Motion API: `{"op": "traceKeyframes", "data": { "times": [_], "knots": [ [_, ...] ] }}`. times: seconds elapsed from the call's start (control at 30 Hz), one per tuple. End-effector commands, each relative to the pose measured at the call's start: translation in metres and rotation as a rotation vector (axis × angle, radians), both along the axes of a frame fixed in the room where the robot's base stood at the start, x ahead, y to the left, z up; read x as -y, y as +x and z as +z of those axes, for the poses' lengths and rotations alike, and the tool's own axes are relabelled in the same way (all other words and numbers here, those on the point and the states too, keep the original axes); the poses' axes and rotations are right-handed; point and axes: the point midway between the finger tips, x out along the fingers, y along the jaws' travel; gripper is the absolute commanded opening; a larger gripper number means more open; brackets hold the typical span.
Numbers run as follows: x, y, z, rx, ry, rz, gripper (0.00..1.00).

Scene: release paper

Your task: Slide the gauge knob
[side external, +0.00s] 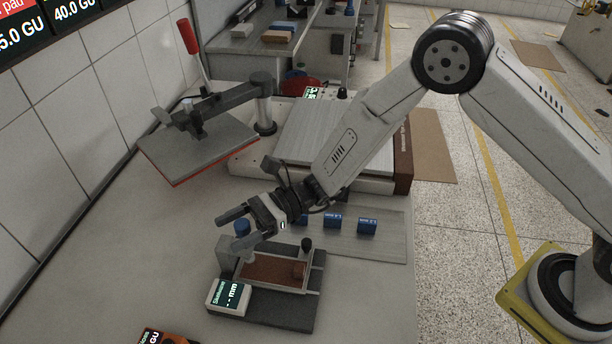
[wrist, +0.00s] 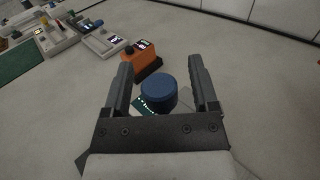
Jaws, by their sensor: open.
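The gauge (side external: 228,297) is a small device with a lit display reading "-- mm", standing on a dark base at the table's front. A reddish-brown strip (side external: 270,270) lies in its frame. In the wrist view (wrist: 160,68) a gap shows beside the knob on both sides. The knob's lower part is hidden by my gripper.
A black knob (side external: 306,244) stands at the gauge's back right. Blue blocks (side external: 367,226) sit on a grey board behind. A press with a raised plate (side external: 197,146) is at the back left. An orange device (wrist: 140,58) stands beyond the knob. Bare table lies left of the gauge.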

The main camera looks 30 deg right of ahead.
Motion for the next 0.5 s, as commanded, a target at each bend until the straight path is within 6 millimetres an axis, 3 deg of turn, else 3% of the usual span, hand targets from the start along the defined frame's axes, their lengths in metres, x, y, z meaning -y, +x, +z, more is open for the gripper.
{"op": "traceKeyframes", "data": {
  "times": [0.37, 0.4, 0.5],
  "knots": [
    [-0.0060, -0.0001, -0.0002, 0.000, -0.001, 0.000, 0.76],
    [-0.0060, -0.0001, -0.0002, 0.000, -0.001, 0.000, 0.70],
    [-0.0059, -0.0001, -0.0001, 0.000, -0.001, 0.000, 0.38]
  ]
}}
